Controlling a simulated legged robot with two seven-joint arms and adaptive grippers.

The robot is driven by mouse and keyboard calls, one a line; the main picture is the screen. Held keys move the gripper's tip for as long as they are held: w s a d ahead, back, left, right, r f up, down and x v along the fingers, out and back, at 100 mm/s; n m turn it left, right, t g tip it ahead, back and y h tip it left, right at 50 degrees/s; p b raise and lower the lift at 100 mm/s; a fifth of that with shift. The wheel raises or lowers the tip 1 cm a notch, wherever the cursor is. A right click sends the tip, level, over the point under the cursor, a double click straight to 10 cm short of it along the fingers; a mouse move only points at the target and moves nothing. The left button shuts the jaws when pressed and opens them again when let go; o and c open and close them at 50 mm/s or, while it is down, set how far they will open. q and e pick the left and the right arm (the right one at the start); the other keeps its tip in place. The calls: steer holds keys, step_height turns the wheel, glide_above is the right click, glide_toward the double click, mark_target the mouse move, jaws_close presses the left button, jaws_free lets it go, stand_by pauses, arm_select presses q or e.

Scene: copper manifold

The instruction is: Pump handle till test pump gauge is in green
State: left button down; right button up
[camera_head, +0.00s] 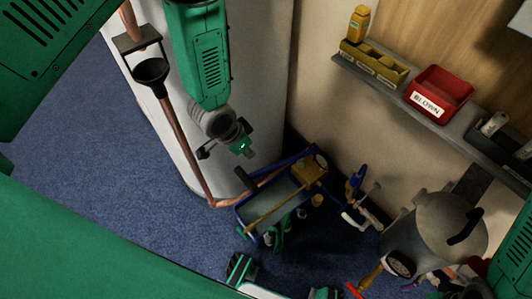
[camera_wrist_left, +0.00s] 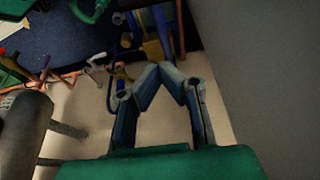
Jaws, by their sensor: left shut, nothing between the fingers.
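The test pump is a blue open tray (camera_head: 242,214) on the floor beside the white cylinder, with a yellow block (camera_head: 309,175) at its far right end. A small dark-rimmed round gauge (camera_head: 320,161) sits by that block; its needle is too small to read. A thin yellow bar (camera_head: 275,207) lies across the tray, and a dark grip (camera_head: 245,179) stands at its left; I cannot tell which is the handle. My left gripper (camera_wrist_left: 160,70) is shut and empty, with its fingertips touching. In the head view its green body hangs above the tray, apart from it. My right gripper is not clearly visible.
A large white cylinder (camera_head: 255,60) and a copper pipe (camera_head: 180,135) stand left of the tray. A grey tank (camera_head: 430,240) and scattered tools are at right. A wall shelf (camera_head: 455,125) carries a red bin (camera_head: 438,92). Blue carpet (camera_head: 85,190) is clear at left.

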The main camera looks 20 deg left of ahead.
arm_select(q)
steer(key=b, duration=0.4)
glide_toward(254, 174)
steer(key=w+d+f, duration=0.2)
steer(key=w+f, duration=0.2)
steer(key=shift+w+d+f, duration=0.3)
steer(key=shift+d+f, duration=0.05)
steer(key=shift+d, duration=0.05)
steer(key=shift+s+a+f+b, duration=0.4)
steer(key=shift+s+a+f, duration=0.3)
steer(key=shift+s, duration=0.15)
steer(key=shift+s+a+f, duration=0.2)
steer(key=shift+s+a, duration=0.1)
steer(key=shift+s, duration=0.2)
steer(key=shift+d, duration=0.1)
